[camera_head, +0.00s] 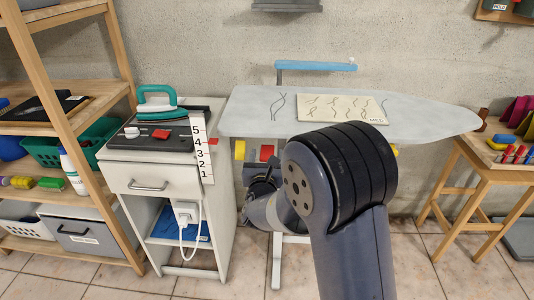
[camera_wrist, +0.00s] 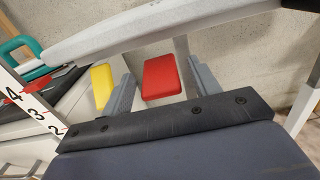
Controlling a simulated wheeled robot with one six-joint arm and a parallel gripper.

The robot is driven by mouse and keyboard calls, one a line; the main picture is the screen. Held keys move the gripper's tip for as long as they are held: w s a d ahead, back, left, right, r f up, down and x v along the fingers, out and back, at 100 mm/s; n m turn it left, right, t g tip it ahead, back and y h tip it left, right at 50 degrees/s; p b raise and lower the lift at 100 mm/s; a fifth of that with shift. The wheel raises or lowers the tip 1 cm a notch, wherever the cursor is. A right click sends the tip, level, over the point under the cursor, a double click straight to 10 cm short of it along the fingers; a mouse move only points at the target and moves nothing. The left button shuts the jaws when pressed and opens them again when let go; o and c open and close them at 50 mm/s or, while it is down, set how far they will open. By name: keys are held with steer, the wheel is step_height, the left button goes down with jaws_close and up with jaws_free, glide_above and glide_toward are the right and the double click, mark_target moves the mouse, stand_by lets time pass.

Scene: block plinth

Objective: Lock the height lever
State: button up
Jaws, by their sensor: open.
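The ironing board (camera_head: 245,110) has a red block-shaped piece (camera_head: 266,153) under its left part, probably the height lever. It also shows in the wrist view (camera_wrist: 160,78). A yellow piece (camera_head: 239,150) is to its left, also in the wrist view (camera_wrist: 101,87). My gripper (camera_head: 262,172) is under the board's left part, partly hidden by my arm in the head view. In the wrist view my gripper (camera_wrist: 162,75) is open, with the red piece showing between its two grey fingers. I cannot tell whether they touch it.
A second yellow piece (camera_head: 395,150) is under the board to the right. A white cabinet (camera_head: 150,178) with a teal iron (camera_head: 157,103) and a numbered strip (camera_head: 203,150) stands close left of my gripper. A wooden shelf is far left and a wooden table (camera_head: 478,158) right.

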steer(key=shift+w, duration=0.9)
steer(key=c, duration=1)
steer(key=shift+r+g+p, duration=0.3)
steer(key=shift+r+p, duration=0.05)
steer(key=shift+p, duration=0.3)
steer(key=shift+g+p, duration=0.6)
steer(key=shift+p, duration=0.05)
steer(key=o, duration=1)
steer(key=shift+s, duration=0.1)
